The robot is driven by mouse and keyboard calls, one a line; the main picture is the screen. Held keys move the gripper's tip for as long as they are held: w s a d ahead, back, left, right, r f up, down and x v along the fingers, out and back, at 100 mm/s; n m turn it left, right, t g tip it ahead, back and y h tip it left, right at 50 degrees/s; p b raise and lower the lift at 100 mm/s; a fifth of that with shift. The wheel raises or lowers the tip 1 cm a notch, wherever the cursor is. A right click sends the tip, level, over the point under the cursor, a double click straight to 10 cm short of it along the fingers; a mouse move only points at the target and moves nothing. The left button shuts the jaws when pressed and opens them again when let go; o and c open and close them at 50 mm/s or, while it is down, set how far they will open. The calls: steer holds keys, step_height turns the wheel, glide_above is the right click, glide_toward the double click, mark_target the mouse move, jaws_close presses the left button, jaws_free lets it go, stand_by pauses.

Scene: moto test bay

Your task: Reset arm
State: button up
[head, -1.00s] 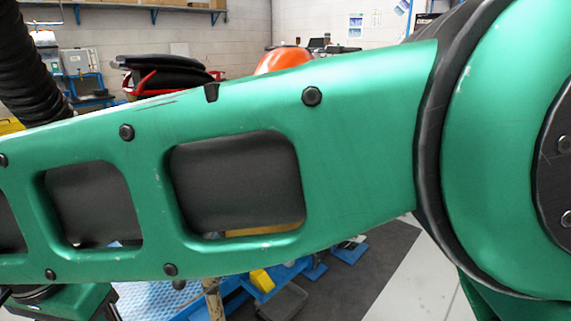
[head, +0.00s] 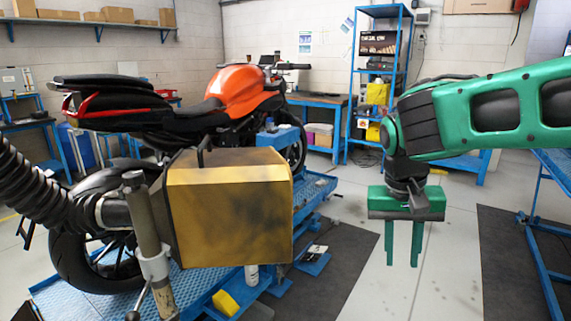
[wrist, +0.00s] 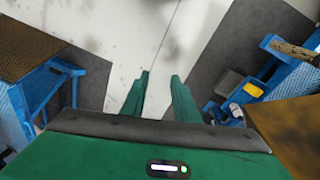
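My gripper (head: 404,245) hangs from the green arm on the right of the head view, with its two fingers pointing down. The fingers are apart and nothing is between them. The wrist view also shows the empty fingers (wrist: 159,88) above the pale floor. The gripper is clear of the motorcycle and the lift, in open air over the floor.
An orange and black motorcycle (head: 240,92) stands on a blue lift (head: 315,190). A gold box (head: 230,210) and a ribbed black hose (head: 45,195) are in front of it. A blue shelf rack (head: 383,15) stands behind. A blue table (head: 553,165) is at right. Floor below my gripper is clear.

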steer(key=s+d+f+m+y, duration=0.1)
steer(key=s+d+f, duration=0.2)
steer(key=s+d, duration=0.5)
steer(key=s+d+f+m+y, duration=0.1)
steer(key=s+d+f, duration=0.2)
steer(key=s+d, duration=0.6)
steer(key=shift+s+d+f+m+g, duration=0.2)
steer(key=shift+s+d+m+g, duration=0.15)
steer(key=shift+s, duration=0.8)
